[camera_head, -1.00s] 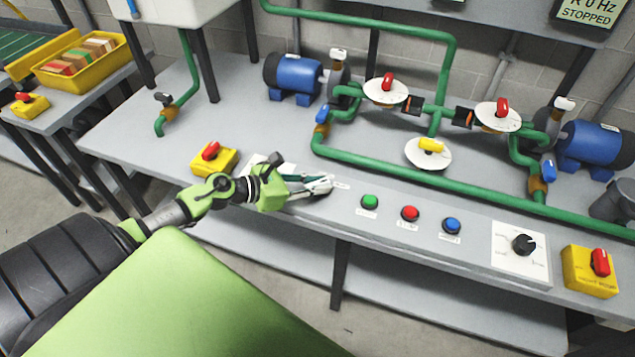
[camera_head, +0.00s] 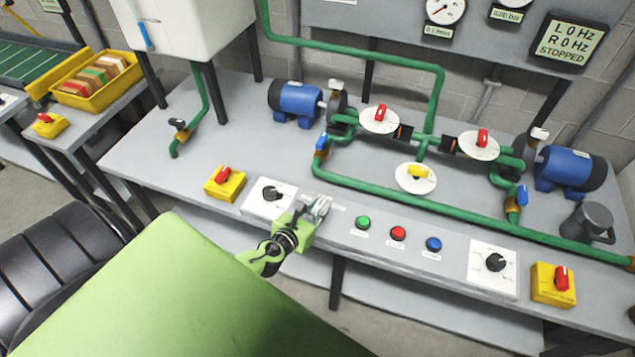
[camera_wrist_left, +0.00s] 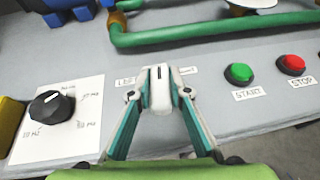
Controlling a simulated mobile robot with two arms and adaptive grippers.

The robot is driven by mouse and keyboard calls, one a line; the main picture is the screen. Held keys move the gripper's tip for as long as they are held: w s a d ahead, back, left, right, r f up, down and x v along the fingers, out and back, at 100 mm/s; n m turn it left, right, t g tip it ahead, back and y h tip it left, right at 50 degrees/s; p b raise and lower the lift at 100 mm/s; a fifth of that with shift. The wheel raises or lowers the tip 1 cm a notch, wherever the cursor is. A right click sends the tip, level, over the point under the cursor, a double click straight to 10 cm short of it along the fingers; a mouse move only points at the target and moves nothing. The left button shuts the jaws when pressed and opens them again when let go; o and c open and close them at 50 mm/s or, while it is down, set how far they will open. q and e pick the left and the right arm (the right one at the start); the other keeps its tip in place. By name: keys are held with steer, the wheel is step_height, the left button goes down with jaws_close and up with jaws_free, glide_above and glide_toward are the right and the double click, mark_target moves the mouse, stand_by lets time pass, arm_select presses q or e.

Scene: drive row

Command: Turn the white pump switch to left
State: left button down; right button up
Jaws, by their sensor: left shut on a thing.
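The white pump switch (camera_wrist_left: 160,92) stands between the two fingertips of my left gripper (camera_wrist_left: 160,78) in the left wrist view, with a finger against each side. It carries a small dark mark on top. A label reading "LEF…" (camera_wrist_left: 126,82) lies to its left, and another label, mostly covered by the finger, lies to its right. In the head view my left gripper (camera_head: 318,207) is at the front edge of the grey bench and hides most of the switch. My right gripper is not in view.
A black dial (camera_head: 272,193) is close left of the gripper; the green start button (camera_head: 363,222) and red stop button (camera_head: 398,233) are to its right. Green pipes (camera_head: 400,197) run behind. A yellow box with a red switch (camera_head: 225,184) is further left.

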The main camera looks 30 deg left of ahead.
arm_select(q)
steer(key=shift+d+r+n+y+p, duration=0.1)
steer(key=shift+n+y+p, duration=0.2)
steer(key=shift+n+y, duration=0.25)
steer(key=shift+d+r+n+y+p, duration=0.1)
steer(key=shift+n+y+p, duration=0.2)
steer(key=shift+n+y, duration=0.2)
steer(key=n+y, duration=0.1)
steer(key=n+g+y, duration=0.1)
steer(key=y, duration=0.1)
steer(key=shift+w+f+n+g, duration=0.1)
steer(key=shift+f+n+g, duration=0.1)
steer(key=shift+n+g, duration=0.15)
steer(key=n+g+y+b, duration=0.1)
steer(key=n+g+y, duration=0.1)
steer(key=n+y, duration=0.1)
steer(key=shift+a+f, duration=0.1)
steer(key=shift+n+g+y+b, duration=0.75)
steer(key=shift+n+g+y, duration=0.35)
steer(key=shift+n, duration=0.2)
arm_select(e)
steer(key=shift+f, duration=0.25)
arm_select(q)
steer(key=shift+a+n+g, duration=0.1)
steer(key=shift+n+g, duration=0.15)
steer(key=shift+n, duration=0.05)
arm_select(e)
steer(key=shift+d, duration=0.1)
